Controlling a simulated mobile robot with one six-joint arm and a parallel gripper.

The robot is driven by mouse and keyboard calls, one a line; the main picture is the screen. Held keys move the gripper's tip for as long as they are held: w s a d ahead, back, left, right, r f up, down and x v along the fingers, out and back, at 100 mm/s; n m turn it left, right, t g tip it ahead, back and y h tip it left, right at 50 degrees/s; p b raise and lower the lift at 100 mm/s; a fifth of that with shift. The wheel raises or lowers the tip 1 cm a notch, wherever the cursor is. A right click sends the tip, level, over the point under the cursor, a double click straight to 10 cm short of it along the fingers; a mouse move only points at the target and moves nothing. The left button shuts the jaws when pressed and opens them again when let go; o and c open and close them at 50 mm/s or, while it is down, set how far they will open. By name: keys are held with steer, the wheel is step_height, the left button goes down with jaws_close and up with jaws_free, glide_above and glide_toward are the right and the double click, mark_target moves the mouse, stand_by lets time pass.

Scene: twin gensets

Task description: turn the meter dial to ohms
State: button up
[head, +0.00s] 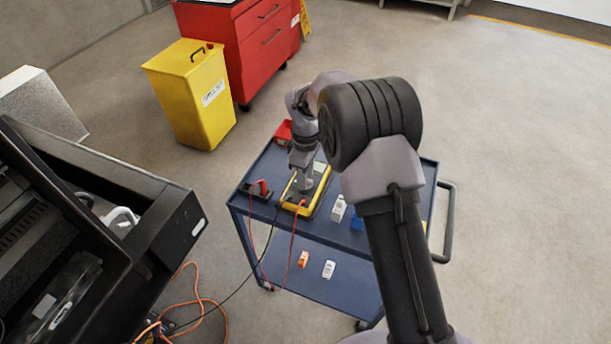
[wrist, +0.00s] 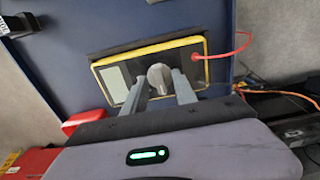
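The meter (wrist: 117,78) lies on the cart top; it has a yellow rim, a dark face and a grey display. It also shows in the head view (head: 322,181), partly behind my wrist. Its grey dial knob (wrist: 160,78) is near the middle of the face. My gripper (wrist: 159,76) is over the meter, one finger on each side of the knob. The fingertips are very close to the knob's sides; I cannot tell if they touch it. In the head view my gripper (head: 304,187) points down at the meter and hides the dial. Dial markings are too small to read.
A red lead (wrist: 235,47) plugs into the meter. A black genset (head: 150,215) stands left. A yellow bin (head: 190,95) and red cabinet (head: 262,45) stand behind.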

jaws_close()
steer(key=m+p, duration=0.1)
steer(key=m, duration=0.2)
steer(key=shift+r, duration=0.1)
steer(key=m, duration=0.3)
steer(key=shift+m+p, duration=0.4)
steer(key=m, duration=1.1)
stand_by(0.3)
